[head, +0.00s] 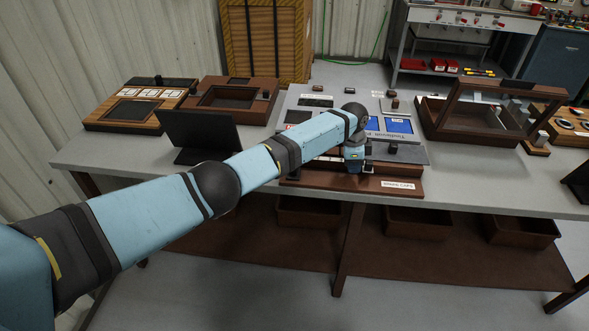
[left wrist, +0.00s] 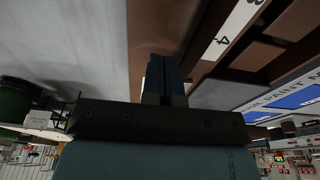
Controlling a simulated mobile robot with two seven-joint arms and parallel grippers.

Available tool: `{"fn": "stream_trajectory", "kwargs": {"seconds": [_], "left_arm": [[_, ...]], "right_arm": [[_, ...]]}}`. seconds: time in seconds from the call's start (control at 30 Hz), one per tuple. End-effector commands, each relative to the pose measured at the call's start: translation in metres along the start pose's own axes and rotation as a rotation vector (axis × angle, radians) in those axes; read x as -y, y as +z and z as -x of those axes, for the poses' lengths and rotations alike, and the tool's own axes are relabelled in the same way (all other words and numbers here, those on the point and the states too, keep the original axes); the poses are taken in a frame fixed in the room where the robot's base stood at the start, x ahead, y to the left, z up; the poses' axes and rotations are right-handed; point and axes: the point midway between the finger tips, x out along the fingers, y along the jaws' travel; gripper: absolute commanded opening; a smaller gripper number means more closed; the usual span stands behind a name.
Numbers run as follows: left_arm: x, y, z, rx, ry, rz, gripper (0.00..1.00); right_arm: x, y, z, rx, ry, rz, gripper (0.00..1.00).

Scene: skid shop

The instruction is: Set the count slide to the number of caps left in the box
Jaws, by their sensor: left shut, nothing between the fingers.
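A brown wooden box (head: 390,172) with a white label, too small to read surely, lies along the front of the table. My left gripper (head: 354,166) is shut and empty, pointing down at this box. In the left wrist view the shut fingers (left wrist: 165,75) are over or against the brown wood (left wrist: 155,30). A white number strip (left wrist: 235,28) runs beside them, with a 4 readable and another digit cut off. I cannot make out the slide's marker. Caps inside the box cannot be counted; my arm hides part of it. My right gripper is not in view.
A grey board with blue panels (head: 398,126) lies behind the box. A black screen (head: 200,134) stands to the left, with wooden trays (head: 225,100) beyond it. A glass-lidded brown case (head: 470,118) stands to the right. The grey table's front left stretch (head: 120,155) is clear.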

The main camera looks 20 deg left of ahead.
Motion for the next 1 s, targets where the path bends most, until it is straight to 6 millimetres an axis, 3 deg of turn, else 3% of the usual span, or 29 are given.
{"fn": "stream_trajectory", "kwargs": {"seconds": [0.4, 0.8, 1.0], "left_arm": [[0.0, -0.006, 0.039, -0.001, 0.0, 0.001, 0.0], [0.0, -0.011, 0.077, 0.001, 0.001, 0.001, 0.0], [0.0, -0.011, 0.078, 0.001, 0.001, 0.001, 0.0]], "right_arm": [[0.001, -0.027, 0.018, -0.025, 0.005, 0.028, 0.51], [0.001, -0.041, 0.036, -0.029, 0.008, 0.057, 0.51], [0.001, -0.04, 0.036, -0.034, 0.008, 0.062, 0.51]]}}
